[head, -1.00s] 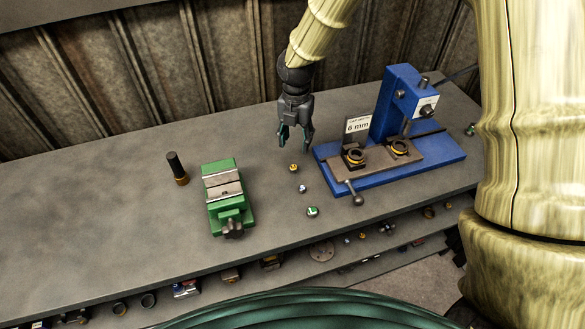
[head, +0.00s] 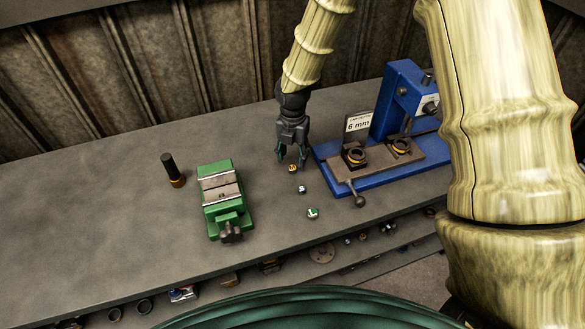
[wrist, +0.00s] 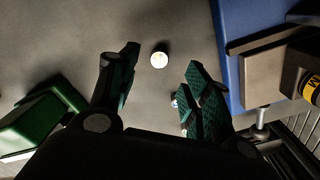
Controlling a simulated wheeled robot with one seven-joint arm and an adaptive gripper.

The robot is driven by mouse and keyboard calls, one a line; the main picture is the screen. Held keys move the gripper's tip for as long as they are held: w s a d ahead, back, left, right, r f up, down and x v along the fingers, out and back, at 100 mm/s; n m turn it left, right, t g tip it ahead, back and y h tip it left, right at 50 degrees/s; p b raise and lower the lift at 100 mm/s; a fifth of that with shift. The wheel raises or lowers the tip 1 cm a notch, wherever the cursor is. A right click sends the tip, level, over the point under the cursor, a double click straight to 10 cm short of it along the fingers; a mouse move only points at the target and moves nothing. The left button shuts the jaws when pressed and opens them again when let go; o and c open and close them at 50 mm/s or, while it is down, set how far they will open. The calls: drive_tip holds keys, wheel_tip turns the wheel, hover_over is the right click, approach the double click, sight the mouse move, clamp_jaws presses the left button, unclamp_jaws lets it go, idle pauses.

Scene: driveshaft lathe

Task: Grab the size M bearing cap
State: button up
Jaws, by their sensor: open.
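Three small round caps lie in a row on the bench. The yellow-marked cap (head: 292,168) is farthest back, and its letter is too small to read. In the wrist view the cap (wrist: 159,60) shows as a pale disc between and a little beyond the fingertips. A blue-and-white cap (head: 301,189) and a green-and-white cap (head: 313,213) lie nearer the front edge. My gripper (head: 290,163) points down, open and empty, just above the yellow-marked cap. In the wrist view its right finger partly hides the blue cap (wrist: 175,102).
A blue fixture (head: 345,187) stands close on the right, with black-and-yellow parts, one marked M (wrist: 312,90), and a 6 mm sign (head: 358,123). A green vise (head: 222,200) and a dark upright cylinder (head: 172,169) stand left. The bench's left side is clear.

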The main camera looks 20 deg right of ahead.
sight(292, 168)
drive_tip(key=shift+a+f+p, duration=0.1)
drive_tip(key=shift+f+p, duration=0.8)
drive_tip(key=shift+f, duration=0.5)
drive_tip(key=shift+f+p, duration=0.3)
drive_tip(key=shift+f, duration=0.9)
drive_tip(key=shift+c, duration=0.2)
clamp_jaws()
